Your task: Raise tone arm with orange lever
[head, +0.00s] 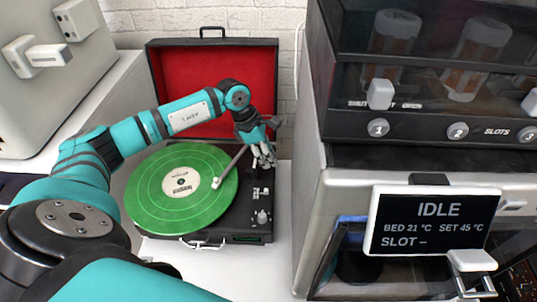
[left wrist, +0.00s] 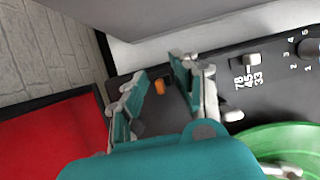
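The record player (head: 247,205) lies open with a green record (head: 150,205) on it. Its tone arm (head: 228,166) reaches over the record, with its head end (head: 216,183) above or on the green surface; I cannot tell which. My left gripper (head: 263,160) is over the deck's back right part. In the left wrist view, the small orange lever (left wrist: 159,87) shows between the spread fingers of my left gripper (left wrist: 158,92). The fingers are open, with a gap to the lever. In the head view the lever is hidden by the gripper. My right gripper is not in view.
The player's red-lined lid (head: 190,65) stands open behind. A speed switch (left wrist: 250,60) marked 78, 45, 33 and a numbered knob (left wrist: 308,47) are close by on the deck. A large machine with an IDLE display (head: 430,222) stands close on the right.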

